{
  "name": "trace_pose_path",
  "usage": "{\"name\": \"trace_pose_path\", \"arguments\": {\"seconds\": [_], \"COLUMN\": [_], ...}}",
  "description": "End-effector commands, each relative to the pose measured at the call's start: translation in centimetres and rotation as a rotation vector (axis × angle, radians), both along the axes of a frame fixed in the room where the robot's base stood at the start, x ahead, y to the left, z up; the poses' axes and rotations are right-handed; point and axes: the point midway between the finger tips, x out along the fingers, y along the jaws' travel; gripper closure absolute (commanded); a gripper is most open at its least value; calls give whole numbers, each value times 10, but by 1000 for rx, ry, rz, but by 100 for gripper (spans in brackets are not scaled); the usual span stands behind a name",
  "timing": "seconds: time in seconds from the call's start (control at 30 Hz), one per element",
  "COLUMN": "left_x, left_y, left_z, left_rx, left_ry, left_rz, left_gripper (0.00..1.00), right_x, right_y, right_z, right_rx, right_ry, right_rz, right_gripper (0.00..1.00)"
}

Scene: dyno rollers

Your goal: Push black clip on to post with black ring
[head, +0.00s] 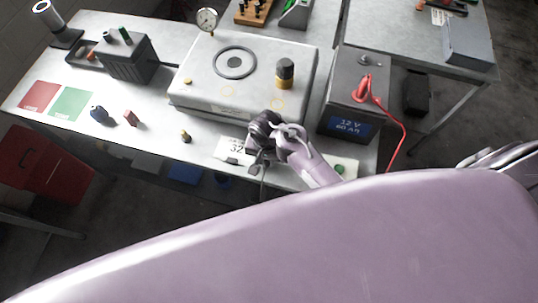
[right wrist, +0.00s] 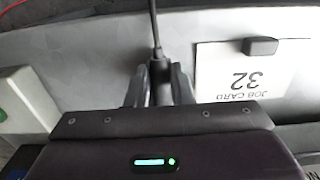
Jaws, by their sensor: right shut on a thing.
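The black clip (right wrist: 159,78) is between the fingers of my right gripper (right wrist: 158,92) in the right wrist view, with its black cable running away upward. In the head view my right gripper (head: 268,146) is over the front edge of the bench, left of the battery (head: 347,118); the clip is hard to tell from the dark gripper there. The battery has a short grey post (head: 370,60) at the back of its top; I cannot clearly make out a black ring. A red clip (head: 362,88) with a red cable sits on the battery's front part. My left gripper is not in view.
A large grey plate unit (head: 205,67) with a black ring disc and a black-and-yellow knob (head: 285,73) stands left of the battery. A job card (head: 232,146) lies near the gripper. A green-topped white block (head: 345,168) is in front of the battery.

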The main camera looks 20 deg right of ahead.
Motion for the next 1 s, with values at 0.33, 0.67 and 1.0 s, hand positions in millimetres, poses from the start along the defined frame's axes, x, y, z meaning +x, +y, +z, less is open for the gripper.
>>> {"name": "trace_pose_path", "arguments": {"seconds": [0.33,0.67,1.0], "left_x": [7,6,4], "left_y": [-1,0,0], "left_z": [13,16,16], "left_rx": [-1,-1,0], "left_ry": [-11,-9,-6], "left_rz": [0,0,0], "left_gripper": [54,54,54], "right_x": [0,0,0], "right_y": [0,0,0], "right_z": [18,41,67], "right_rx": [0,1,1], "right_ry": [0,-2,-1], "right_rz": [1,-1,0], "right_gripper": [100,100,100]}}
